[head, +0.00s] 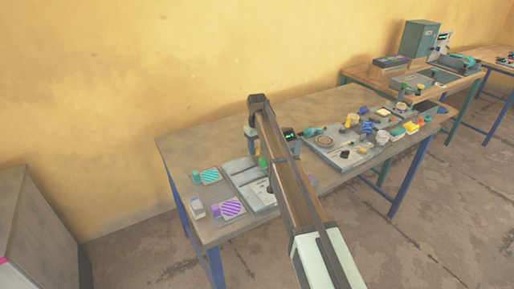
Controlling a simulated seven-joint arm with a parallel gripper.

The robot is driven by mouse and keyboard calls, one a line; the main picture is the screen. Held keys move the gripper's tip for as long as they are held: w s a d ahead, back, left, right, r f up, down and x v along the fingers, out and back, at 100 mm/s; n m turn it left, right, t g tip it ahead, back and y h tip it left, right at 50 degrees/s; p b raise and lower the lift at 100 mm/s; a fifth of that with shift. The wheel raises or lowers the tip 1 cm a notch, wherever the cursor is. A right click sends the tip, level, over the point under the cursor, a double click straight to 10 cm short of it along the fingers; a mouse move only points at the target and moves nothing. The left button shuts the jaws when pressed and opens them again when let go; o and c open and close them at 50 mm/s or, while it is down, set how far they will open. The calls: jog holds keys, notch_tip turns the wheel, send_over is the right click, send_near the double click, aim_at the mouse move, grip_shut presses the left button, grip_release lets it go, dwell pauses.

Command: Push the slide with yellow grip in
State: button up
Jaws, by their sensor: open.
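My arm crosses the middle of the view and covers part of the table; my gripper is not to be made out. A grey base plate (243,172) with a dark slot lies on the table, left of my arm and partly hidden by it. A small green part (263,161) shows over it, close to my arm. I cannot make out a slide with a yellow grip on this plate. Small yellow parts show farther right, one a yellow piece (352,119) near a second grey base plate (325,152); I cannot tell whether any is the slide's grip.
The wooden table (185,150) has blue legs. At its left lie a teal striped plate (209,175), a purple striped plate (231,208) and a whitish block (197,208). Several small coloured items crowd its right end. A grey cabinet (40,225) stands left; another bench stands behind right.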

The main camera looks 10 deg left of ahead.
jog(key=shift+r, duration=0.1)
notch_tip(320, 180, up, 14)
jog(key=shift+f, duration=0.2)
dwell(0.3)
